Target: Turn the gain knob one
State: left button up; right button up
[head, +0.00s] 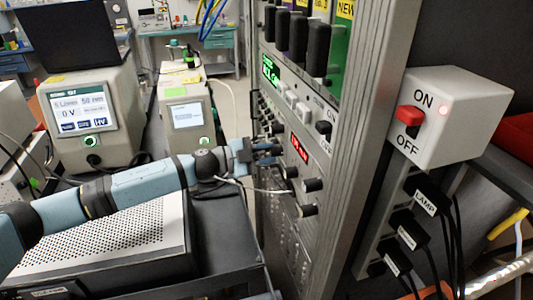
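The rack (352,130) in the middle holds panels with several black knobs. One black knob (312,185) sits below a red digital display (299,148), and another knob (307,210) is just under it. No label I can read marks which knob is gain one. My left gripper (270,154) reaches from the left to the panel's left side, close to small knobs left of the red display. Its fingertips are small and dark against the panel, so I cannot tell whether they touch a knob or are open. My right gripper is out of view.
A white switch box (460,125) with a red ON/OFF switch is mounted right of the rack, with black plugs (425,195) and cables below. Instruments with screens (80,108) stand at the left. A perforated metal box (110,240) lies under my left arm.

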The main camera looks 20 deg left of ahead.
pick_arm(q)
jog(key=shift+m, duration=0.8)
jog(key=o, duration=0.9)
jog(key=shift+o, duration=0.2)
jog(key=b+v, duration=0.1)
jog(key=v, duration=1.3)
jog(key=shift+d, duration=0.1)
